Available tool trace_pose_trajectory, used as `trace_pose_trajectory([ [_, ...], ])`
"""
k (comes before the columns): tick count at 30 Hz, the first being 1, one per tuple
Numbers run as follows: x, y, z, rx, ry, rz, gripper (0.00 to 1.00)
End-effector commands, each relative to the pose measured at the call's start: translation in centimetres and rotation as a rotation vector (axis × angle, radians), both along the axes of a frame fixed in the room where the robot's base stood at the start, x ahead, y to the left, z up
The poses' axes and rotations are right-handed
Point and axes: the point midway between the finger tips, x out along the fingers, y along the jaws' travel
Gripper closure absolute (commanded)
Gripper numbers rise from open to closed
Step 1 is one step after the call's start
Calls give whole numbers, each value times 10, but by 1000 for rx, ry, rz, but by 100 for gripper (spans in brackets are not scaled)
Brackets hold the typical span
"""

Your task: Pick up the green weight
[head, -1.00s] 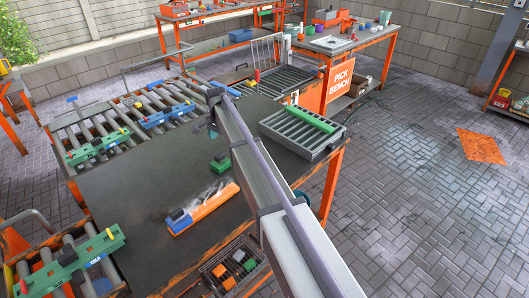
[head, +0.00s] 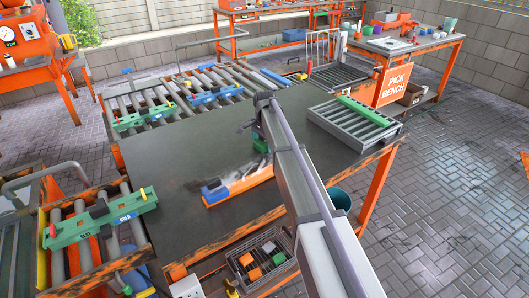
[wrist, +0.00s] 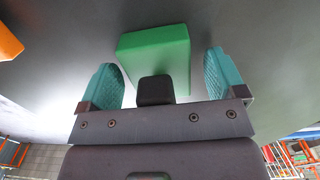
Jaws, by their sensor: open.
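The green weight (head: 261,146) is a small green block with a black knob. It stands on the dark bench top (head: 190,150), partly hidden by my arm in the head view. In the wrist view the green weight (wrist: 160,50) lies straight ahead, with its black knob toward me. My gripper (wrist: 163,82) is open. One teal finger is on each side of the knob, and I see gaps between the fingers and the block. In the head view the fingers are too small to make out clearly.
An orange holder (head: 238,189) lies on the bench nearer the camera. A grey slatted tray (head: 345,128) with a green bar (head: 362,110) is at the right. Roller conveyors (head: 165,95) with green and blue pieces run behind. A wire basket (head: 262,262) of blocks is below the front edge.

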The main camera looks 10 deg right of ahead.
Motion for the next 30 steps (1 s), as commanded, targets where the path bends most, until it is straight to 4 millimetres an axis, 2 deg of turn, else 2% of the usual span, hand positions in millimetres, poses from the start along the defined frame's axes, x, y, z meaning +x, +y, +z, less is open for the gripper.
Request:
trace_pose_trajectory([
  [5,0,0,1,0,0,0,11],
  [30,0,0,1,0,0,0,90],
])
